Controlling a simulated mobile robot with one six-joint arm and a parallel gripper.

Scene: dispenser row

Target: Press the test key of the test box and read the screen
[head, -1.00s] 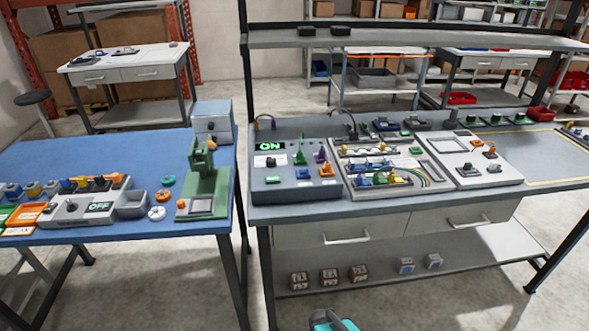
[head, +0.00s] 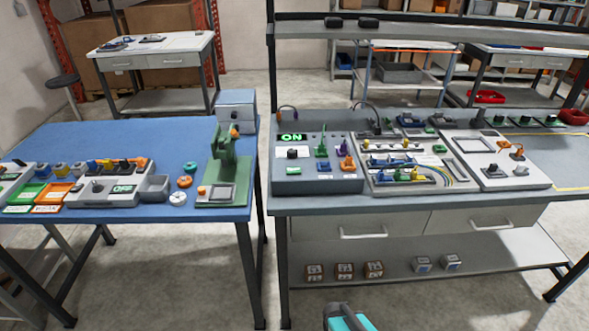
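Two boxes with lit screens are in the head view; I cannot tell for sure which is the test box. A dark grey box (head: 318,183) on the right bench has a green screen (head: 292,138) reading "ON", with green, purple and orange levers or plugs and small coloured keys on top. A light grey box (head: 98,198) on the blue table has a small screen (head: 123,189) reading "OFF". A teal and dark grey part, seemingly my gripper (head: 347,319), shows at the bottom edge, well short of both benches. Its fingers are not clear.
A green press-like stand (head: 223,165) and a grey box (head: 236,110) stand at the blue table's right end. A wiring board (head: 410,176) and a white panel (head: 497,160) lie right of the dark grey box. A floor gap separates the tables.

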